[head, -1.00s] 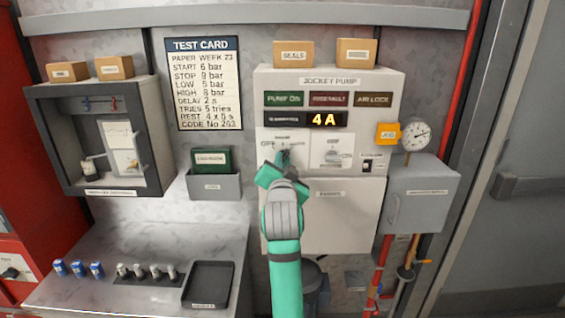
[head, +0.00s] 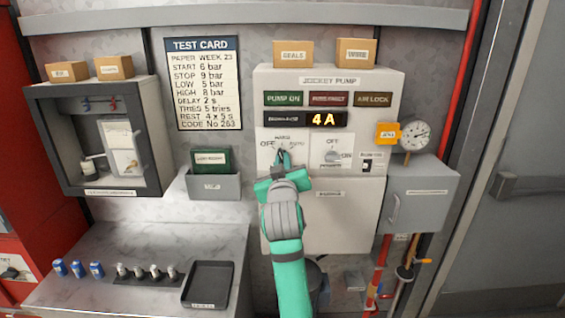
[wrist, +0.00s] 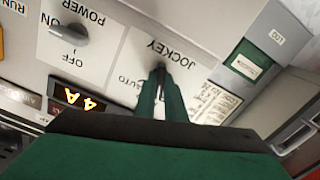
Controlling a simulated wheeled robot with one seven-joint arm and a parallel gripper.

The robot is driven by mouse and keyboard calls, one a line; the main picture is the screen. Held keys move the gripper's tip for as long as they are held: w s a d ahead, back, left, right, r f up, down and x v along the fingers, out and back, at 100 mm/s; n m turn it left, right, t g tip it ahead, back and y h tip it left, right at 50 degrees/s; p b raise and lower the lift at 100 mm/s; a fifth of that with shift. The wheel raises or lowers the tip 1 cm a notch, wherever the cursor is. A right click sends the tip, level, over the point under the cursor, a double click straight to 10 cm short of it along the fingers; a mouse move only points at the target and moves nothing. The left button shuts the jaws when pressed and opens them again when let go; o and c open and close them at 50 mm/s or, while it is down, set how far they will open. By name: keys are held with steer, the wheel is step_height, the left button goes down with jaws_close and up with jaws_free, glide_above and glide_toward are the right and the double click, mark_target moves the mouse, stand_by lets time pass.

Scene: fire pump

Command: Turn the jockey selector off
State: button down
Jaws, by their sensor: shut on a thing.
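The jockey selector (wrist: 158,69) is a small dark knob on the white pump panel, under the JOCKEY label in the wrist view. OFF is printed at its left and AUTO at its right in the head view. My gripper (head: 283,158) covers most of the selector there, so I cannot tell its exact setting. In the wrist view my gripper (wrist: 160,85) has its two green fingers close together on the knob. The jockey pump panel (head: 390,150) has a lit display (head: 322,119) reading 4 A.
A grey power knob (head: 333,156) sits right of the selector, with a small black switch (head: 367,166) farther right. A pressure gauge (head: 415,135) and an orange tag (head: 387,133) are at the panel's right edge.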

steer(key=n, duration=0.5)
steer(key=shift+d+n, duration=0.1)
steer(key=shift+n, duration=0.2)
steer(key=shift+f, duration=0.1)
stand_by(0.4)
steer(key=c, duration=1.8)
jaws_free()
steer(key=s, duration=1)
steer(key=shift+s, duration=0.4)
